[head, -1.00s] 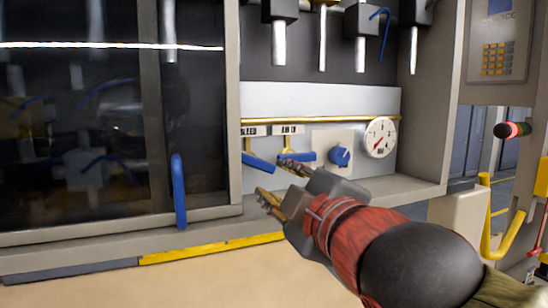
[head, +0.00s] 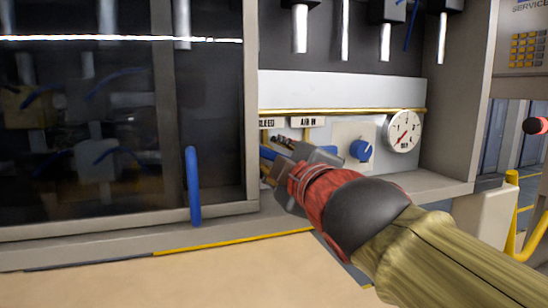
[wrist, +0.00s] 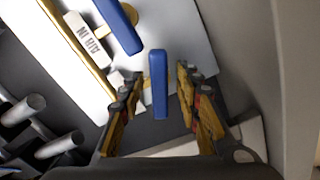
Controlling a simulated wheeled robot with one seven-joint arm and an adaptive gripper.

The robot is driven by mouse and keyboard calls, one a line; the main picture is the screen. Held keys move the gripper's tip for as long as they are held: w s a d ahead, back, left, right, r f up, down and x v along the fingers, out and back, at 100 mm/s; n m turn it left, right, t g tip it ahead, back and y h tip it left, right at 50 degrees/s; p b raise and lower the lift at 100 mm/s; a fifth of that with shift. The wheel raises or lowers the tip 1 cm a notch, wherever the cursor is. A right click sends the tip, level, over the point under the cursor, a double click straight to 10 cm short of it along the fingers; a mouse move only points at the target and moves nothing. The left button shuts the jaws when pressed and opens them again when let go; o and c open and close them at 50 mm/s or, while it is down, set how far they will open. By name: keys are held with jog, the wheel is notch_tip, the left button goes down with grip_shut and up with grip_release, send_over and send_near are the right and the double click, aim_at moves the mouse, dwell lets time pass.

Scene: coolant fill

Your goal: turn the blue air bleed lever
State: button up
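The blue air bleed lever (head: 267,153) is on the low white panel under the label ending in "LEED"; the gripper hides most of it in the head view. In the wrist view the bleed lever (wrist: 158,83) lies between my two fingers, with a visible gap on each side. My gripper (wrist: 157,100) is open around it; I cannot tell how deep the lever sits. In the head view my gripper (head: 273,162) is in front of the panel. A second blue lever (wrist: 120,25), by the AIR IN label (wrist: 90,38), is outside the fingers.
A blue knob (head: 360,150) and a round gauge (head: 403,131) are to the right on the panel. A blue door handle (head: 193,186) on the dark glass door stands left of my gripper. Grey nozzles (head: 345,40) hang above. A ledge runs below.

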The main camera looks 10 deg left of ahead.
jog(key=shift+c, duration=1)
grip_shut()
